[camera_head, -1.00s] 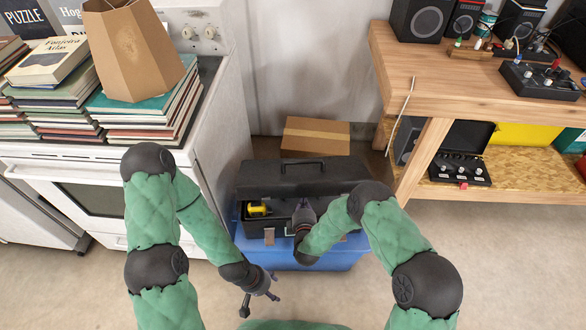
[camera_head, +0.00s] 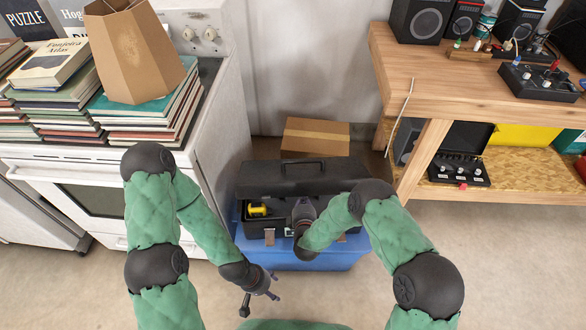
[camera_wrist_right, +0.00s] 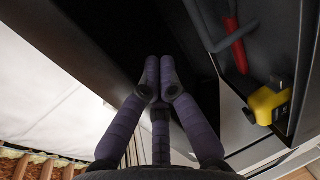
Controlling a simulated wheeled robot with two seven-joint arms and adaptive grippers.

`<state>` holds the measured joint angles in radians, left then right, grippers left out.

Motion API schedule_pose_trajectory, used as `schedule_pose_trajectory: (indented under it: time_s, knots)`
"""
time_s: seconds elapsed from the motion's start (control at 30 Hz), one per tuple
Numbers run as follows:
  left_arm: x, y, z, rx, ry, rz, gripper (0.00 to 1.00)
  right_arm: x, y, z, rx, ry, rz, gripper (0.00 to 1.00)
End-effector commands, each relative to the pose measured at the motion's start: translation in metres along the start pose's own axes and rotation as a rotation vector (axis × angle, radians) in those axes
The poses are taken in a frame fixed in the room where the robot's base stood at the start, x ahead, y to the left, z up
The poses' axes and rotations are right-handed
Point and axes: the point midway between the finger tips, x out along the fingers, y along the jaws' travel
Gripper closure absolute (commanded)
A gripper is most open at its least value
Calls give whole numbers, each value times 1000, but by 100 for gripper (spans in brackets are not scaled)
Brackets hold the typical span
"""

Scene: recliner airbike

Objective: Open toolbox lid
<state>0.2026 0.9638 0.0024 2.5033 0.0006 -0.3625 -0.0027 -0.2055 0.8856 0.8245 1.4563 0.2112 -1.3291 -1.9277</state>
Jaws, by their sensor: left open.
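The black toolbox (camera_head: 352,219) stands on a blue container. Its lid (camera_head: 260,179) is up and tilted at the back, with the handle (camera_head: 303,165) near its far edge. A yellow tool (camera_head: 258,210) lies inside on the left; it also shows in the right wrist view (camera_wrist_right: 268,102). My right gripper (camera_head: 304,206) reaches into the opening near the lid. Its fingers (camera_wrist_right: 160,72) are together with nothing visible between them, against the dark lid surface; contact is unclear. My left gripper (camera_head: 261,298) is open and empty, low in front of the container's left side.
The blue container (camera_head: 330,256) sits on the floor. A cardboard box (camera_head: 315,137) is behind the toolbox. A white stove (camera_head: 215,130) stands on the left and a wooden workbench (camera_head: 420,65) on the right. The floor at lower right is clear.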

Motion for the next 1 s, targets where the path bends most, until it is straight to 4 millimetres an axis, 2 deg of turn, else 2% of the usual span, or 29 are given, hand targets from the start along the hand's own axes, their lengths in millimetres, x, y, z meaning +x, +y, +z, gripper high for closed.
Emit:
schedule_pose_trajectory:
  time_s: [0.03, 0.43, 1.0]
  knots:
    - [-2, 1, 0, 0, 0, 0, 39, 1, 6, 0, 1, -1, 5, 100]
    - [-12, 4, 0, 0, 0, 0, 39, 8, 30, 0, 1, -1, 6, 100]
    - [-13, 5, 0, 0, 0, 0, 39, 11, 36, -1, 1, -1, 5, 100]
